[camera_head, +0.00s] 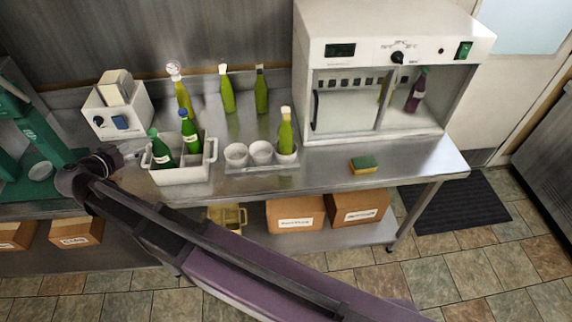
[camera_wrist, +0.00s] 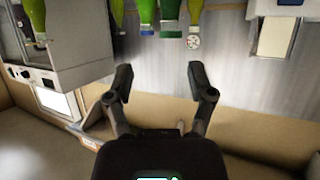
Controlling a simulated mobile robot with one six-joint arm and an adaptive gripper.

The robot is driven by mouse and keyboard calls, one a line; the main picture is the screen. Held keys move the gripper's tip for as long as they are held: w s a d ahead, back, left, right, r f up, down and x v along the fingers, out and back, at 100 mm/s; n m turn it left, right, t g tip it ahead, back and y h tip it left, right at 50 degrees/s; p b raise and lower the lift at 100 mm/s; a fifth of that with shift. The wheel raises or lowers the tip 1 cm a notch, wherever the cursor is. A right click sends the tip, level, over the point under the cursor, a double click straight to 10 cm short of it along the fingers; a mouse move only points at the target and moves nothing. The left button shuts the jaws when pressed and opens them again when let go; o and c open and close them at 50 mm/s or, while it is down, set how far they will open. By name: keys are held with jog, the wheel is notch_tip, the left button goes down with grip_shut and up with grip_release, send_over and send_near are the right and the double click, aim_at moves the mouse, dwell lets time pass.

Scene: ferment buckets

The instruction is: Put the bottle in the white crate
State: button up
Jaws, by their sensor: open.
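The white crate (camera_head: 182,176) with side handles stands on the steel bench at the left. A dark green bottle with a green cap (camera_head: 162,155) and a green bottle with a blue cap (camera_head: 190,138) stand in it, the first looking slightly tilted. Other green bottles stand behind: a gauge-topped one (camera_head: 184,98), a white-capped one (camera_head: 227,95) and a dark-capped one (camera_head: 261,94). Which bottle the task means is unclear. My gripper (camera_head: 132,152) is left of the crate. In the wrist view my gripper (camera_wrist: 160,85) is open and empty, with inverted bottles beyond its fingers.
A pale-capped bottle (camera_head: 286,133) stands in the right cup of a white cup holder (camera_head: 262,169). A white incubator (camera_head: 320,48) holds a purple bottle (camera_head: 418,92). A white box (camera_head: 118,112) stands at the back left. A sponge (camera_head: 363,164) lies at the bench front.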

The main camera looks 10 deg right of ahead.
jog(key=w+d+f+n+g, duration=0.1)
jog(key=d+f+g, duration=0.3)
jog(key=d, duration=0.9)
jog(key=w+d+f+n+g, duration=0.1)
jog(key=w+d+f+g, duration=0.15)
jog(key=d, duration=1.15)
jog(key=s+d+f+n+g+y, duration=0.1)
jog(key=s+d+y, duration=0.1)
jog(key=d, duration=0.4)
jog(key=s+d+f+n+g+y, duration=0.1)
jog(key=s+d+f+g+y, duration=0.1)
jog(key=s+d, duration=0.3)
jog(key=s+d+f+n+g+y, duration=0.1)
jog(key=s+d, duration=0.3)
jog(key=d, duration=0.5)
jog(key=shift+d+f+g+y, duration=0.15)
jog(key=shift+f+g+y, duration=0.15)
jog(key=shift+g+y, duration=0.3)
